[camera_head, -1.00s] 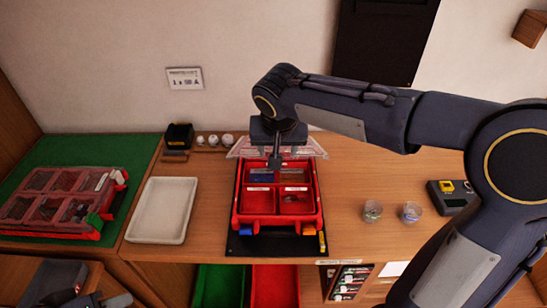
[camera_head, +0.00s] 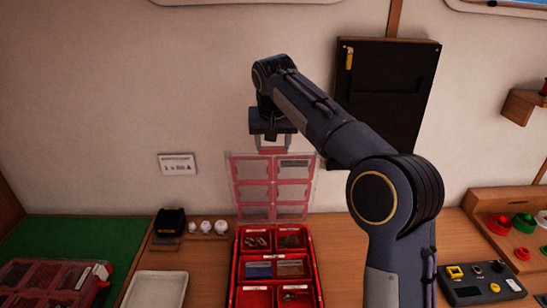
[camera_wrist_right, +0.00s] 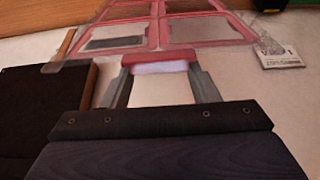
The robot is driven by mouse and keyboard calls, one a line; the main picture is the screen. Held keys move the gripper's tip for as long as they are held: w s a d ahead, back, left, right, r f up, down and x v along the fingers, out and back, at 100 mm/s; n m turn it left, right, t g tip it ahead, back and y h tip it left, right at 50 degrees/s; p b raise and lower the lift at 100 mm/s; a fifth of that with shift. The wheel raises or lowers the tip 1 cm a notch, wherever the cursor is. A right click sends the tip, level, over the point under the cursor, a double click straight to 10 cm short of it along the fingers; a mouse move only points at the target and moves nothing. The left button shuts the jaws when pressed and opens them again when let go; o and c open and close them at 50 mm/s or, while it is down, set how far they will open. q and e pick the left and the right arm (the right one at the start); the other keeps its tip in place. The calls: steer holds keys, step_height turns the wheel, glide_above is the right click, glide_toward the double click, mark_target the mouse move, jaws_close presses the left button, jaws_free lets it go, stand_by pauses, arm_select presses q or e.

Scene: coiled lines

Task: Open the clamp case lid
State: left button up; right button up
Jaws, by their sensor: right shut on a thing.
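The clamp case (camera_head: 236,282) is a red box with several compartments holding small parts, below the middle of the head view. Its clear lid (camera_head: 272,184) with red framing stands nearly upright at the case's back edge, in front of the wall. My right gripper (camera_head: 273,146) is at the lid's top edge, shut on the lid's red tab. In the right wrist view the two fingers (camera_wrist_right: 160,82) sit either side of this red and white tab (camera_wrist_right: 159,64), with the lid (camera_wrist_right: 155,32) beyond. My left gripper is not in view.
A white tray (camera_head: 157,290) and another red case (camera_head: 45,283) on green lie to the left. A black box (camera_head: 170,221) and several white knobs stand behind the tray. A keypad device (camera_head: 480,283) is at right. A dark panel (camera_head: 385,95) hangs on the wall.

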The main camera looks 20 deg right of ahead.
steer(key=shift+w+d, duration=0.2)
steer(key=shift+w, duration=0.55)
steer(key=shift+w+d, duration=0.15)
steer(key=shift+w, duration=0.55)
steer(key=shift+w+d, duration=0.2)
steer(key=shift+w, duration=0.55)
